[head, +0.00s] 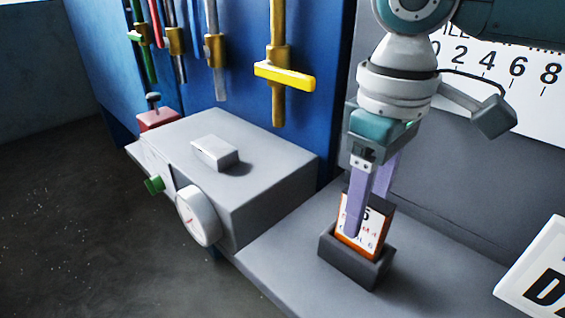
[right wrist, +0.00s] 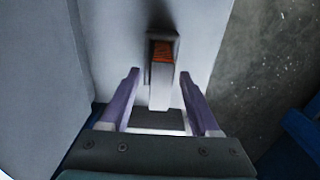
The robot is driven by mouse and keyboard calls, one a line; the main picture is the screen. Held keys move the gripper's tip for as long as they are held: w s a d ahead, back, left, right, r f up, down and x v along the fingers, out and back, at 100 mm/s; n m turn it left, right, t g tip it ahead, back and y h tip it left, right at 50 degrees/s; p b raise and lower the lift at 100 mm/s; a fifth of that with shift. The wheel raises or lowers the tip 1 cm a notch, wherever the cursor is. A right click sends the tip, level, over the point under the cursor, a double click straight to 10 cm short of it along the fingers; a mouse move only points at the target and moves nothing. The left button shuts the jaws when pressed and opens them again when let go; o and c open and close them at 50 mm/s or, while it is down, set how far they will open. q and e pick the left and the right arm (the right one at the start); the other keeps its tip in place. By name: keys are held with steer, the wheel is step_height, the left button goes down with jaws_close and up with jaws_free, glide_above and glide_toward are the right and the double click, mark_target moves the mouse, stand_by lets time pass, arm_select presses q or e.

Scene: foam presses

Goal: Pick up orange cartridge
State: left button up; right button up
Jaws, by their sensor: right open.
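The orange cartridge (head: 373,232), with a white printed label and a dark upper part, stands upright in a dark grey holder (head: 346,262) on the grey ledge in the head view. My right gripper (head: 366,212) points down over it, with one purple finger in front of the cartridge and the other behind, partly hidden. In the right wrist view the open fingers lie to either side of the line of the cartridge, whose orange part (right wrist: 162,50) shows between them. Contact cannot be told. My left gripper is not in view.
A grey box (head: 265,165) with a round dial (head: 198,216), a green knob (head: 154,185) and a light block (head: 214,153) stands to the left. Clamps (head: 278,75) hang on the blue panel behind. A white sign (head: 535,275) stands at the right edge.

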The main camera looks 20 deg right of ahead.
steer(key=shift+f, duration=1.55)
jaws_close()
